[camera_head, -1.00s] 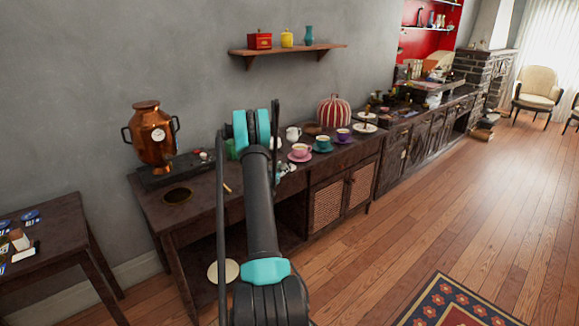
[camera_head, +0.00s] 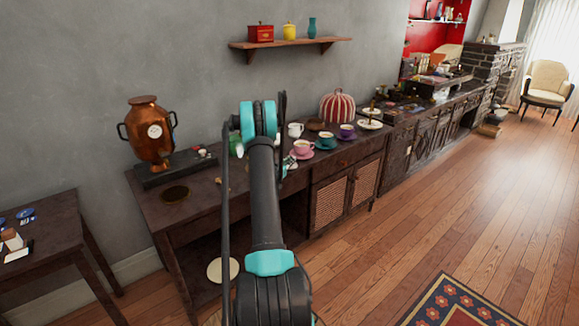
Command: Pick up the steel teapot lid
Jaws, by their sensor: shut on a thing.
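My arm rises through the middle of the view to a teal-and-black joint in front of the long dark sideboard (camera_head: 205,200). My gripper (camera_head: 287,165) is mostly hidden behind the arm. Only a small pale and teal part seems to show just right of the arm, at the sideboard top near the pink cup. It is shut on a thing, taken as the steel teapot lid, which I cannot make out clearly. I cannot tell how far above the sideboard top it is. No steel teapot can be made out.
A copper urn (camera_head: 149,130) stands at the sideboard's left. Pink (camera_head: 303,146), teal (camera_head: 326,141) and purple (camera_head: 347,131) cups and a red-and-white striped dome (camera_head: 337,107) stand right of the arm. A wall shelf (camera_head: 290,45) hangs above. A small table (camera_head: 62,215) is at left.

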